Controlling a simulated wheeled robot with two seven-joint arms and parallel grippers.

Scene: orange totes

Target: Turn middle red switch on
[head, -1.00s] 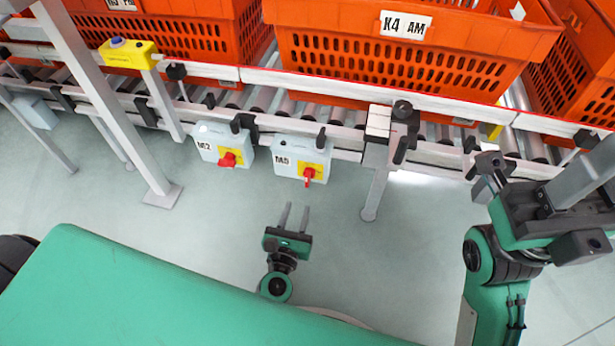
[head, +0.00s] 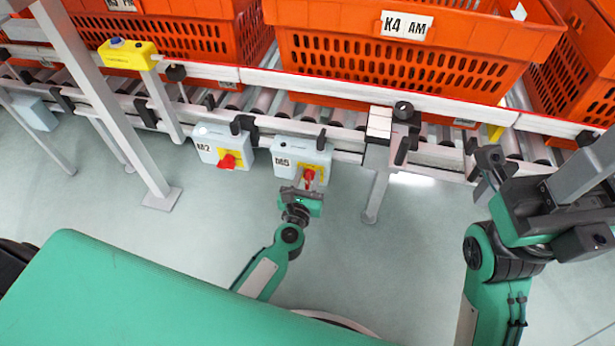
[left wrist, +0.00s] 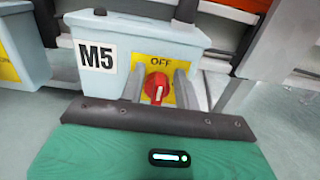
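The red switch (head: 309,175) sits on a yellow plate on the grey box marked M5. My left gripper (head: 310,182) is at the front of this box. Its two fingers (left wrist: 158,87) are apart, one on each side of the knob; I cannot tell whether they touch it. Another red switch (head: 228,161) is on the box marked M2, to the left. My right gripper (head: 488,172) is at the right, seen side-on; its finger opening is unclear.
The boxes hang below a roller conveyor (head: 340,137) carrying orange totes (head: 400,60). A grey conveyor leg (head: 375,195) stands right of the M5 box. A yellow box (head: 128,54) with a blue button is at the upper left. Floor below is clear.

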